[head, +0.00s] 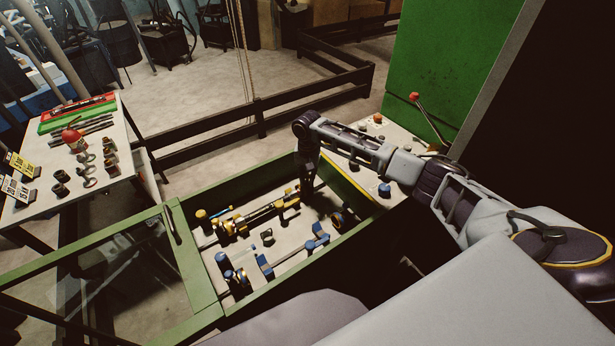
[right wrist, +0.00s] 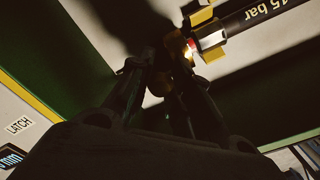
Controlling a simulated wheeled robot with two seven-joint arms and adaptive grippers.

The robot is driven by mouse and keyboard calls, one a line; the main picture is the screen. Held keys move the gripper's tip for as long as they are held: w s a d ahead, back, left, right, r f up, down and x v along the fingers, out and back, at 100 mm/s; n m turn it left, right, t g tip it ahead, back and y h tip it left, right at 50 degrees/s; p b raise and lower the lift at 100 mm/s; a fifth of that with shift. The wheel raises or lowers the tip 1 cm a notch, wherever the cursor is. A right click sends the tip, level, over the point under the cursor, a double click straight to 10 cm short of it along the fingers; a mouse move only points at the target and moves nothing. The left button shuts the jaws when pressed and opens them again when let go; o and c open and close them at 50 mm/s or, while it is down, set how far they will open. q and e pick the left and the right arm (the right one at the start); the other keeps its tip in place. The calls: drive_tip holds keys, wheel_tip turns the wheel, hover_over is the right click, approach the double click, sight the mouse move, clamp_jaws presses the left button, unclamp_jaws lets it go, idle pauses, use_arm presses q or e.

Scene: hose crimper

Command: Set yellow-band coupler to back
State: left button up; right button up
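A dark hose assembly with yellow fittings (head: 240,222) lies across the bed of the green-walled machine in the head view. Yellow pieces (head: 291,201) sit at its right end. In the right wrist view a yellow-finned fitting (right wrist: 208,34) sits at the end of a black cylinder (right wrist: 265,12) marked "15 bar". I cannot tell which yellow part is the yellow-band coupler. My right gripper (head: 306,190) points down into the bed beside the right end of the assembly. Its dark fingers (right wrist: 160,75) are below and left of the yellow-finned fitting; their gap is unclear. My left gripper is out of view.
Blue fittings (head: 264,266) stand at the front of the bed. Green walls (head: 232,185) enclose it. A control panel with knobs and a red-tipped lever (head: 428,118) is at the right. A side table (head: 40,205) with loose parts stands at the left.

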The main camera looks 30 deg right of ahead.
clamp_jaws()
drive_tip(key=shift+d, duration=0.1)
drive_tip(key=d, duration=0.1)
drive_tip(key=d+p, duration=0.1)
drive_tip(key=d, duration=0.1)
drive_tip(key=shift+w+d+p, duration=0.1)
drive_tip(key=shift+w+p, duration=0.15)
drive_tip(key=shift+p, duration=0.15)
drive_tip(key=o, duration=0.7)
unclamp_jaws()
drive_tip(key=shift+d, duration=0.1)
